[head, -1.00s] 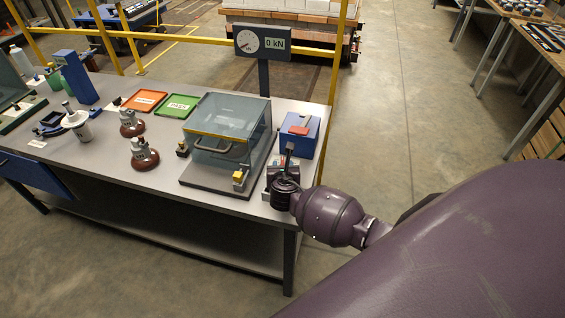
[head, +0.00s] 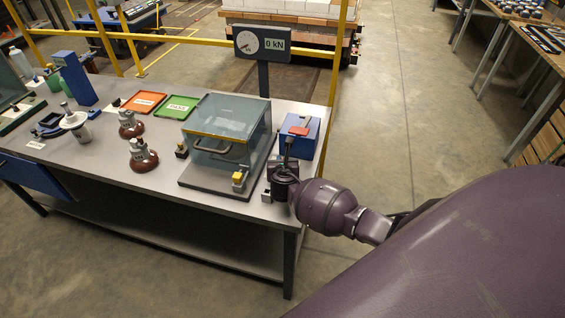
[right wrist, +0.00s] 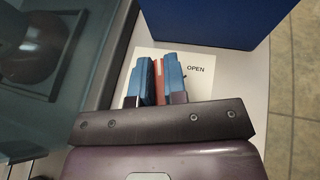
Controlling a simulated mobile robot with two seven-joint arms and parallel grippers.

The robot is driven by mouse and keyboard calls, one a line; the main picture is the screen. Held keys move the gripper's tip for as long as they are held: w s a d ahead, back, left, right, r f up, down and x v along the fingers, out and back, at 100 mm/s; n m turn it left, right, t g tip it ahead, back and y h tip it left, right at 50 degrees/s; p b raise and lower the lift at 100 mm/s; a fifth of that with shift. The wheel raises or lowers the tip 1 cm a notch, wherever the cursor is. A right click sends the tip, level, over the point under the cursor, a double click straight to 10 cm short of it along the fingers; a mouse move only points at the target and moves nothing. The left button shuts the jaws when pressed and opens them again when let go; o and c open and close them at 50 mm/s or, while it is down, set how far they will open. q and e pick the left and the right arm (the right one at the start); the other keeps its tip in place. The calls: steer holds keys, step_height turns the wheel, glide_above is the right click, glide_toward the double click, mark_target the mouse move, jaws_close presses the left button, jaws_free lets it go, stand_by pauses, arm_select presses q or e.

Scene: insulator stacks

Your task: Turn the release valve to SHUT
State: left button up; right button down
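The release valve's red lever (right wrist: 159,82) stands between the two blue-padded fingers of my right gripper (right wrist: 160,88) in the right wrist view. The fingers sit close against it on both sides and look shut on it. A white plate (right wrist: 205,88) under the valve reads OPEN to the right of the fingers; any SHUT mark is hidden. In the head view my right gripper (head: 287,162) points down at the table's right front corner, and it hides the valve. My left gripper is not in view.
A clear-walled test box (head: 228,130) stands just left of my right gripper. A blue box (head: 300,147) with a red part on top stands behind it. A gauge (head: 262,43) on a post reads 0 kN. Brown insulators (head: 143,160) stand further left.

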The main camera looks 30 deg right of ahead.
steer(key=shift+s+f, duration=0.1)
steer(key=shift+n+t+y+p, duration=0.6)
steer(key=shift+n+y+p, duration=0.25)
steer(key=shift+n+y, duration=1.05)
steer(key=shift+y, duration=0.2)
steer(key=shift+f+n+t+y, duration=0.15)
steer(key=shift+n+t+y, duration=0.25)
steer(key=shift+n+y, duration=0.65)
steer(key=shift+s, duration=0.1)
steer(key=c, duration=1.2)
jaws_free()
steer(key=shift+o, duration=0.2)
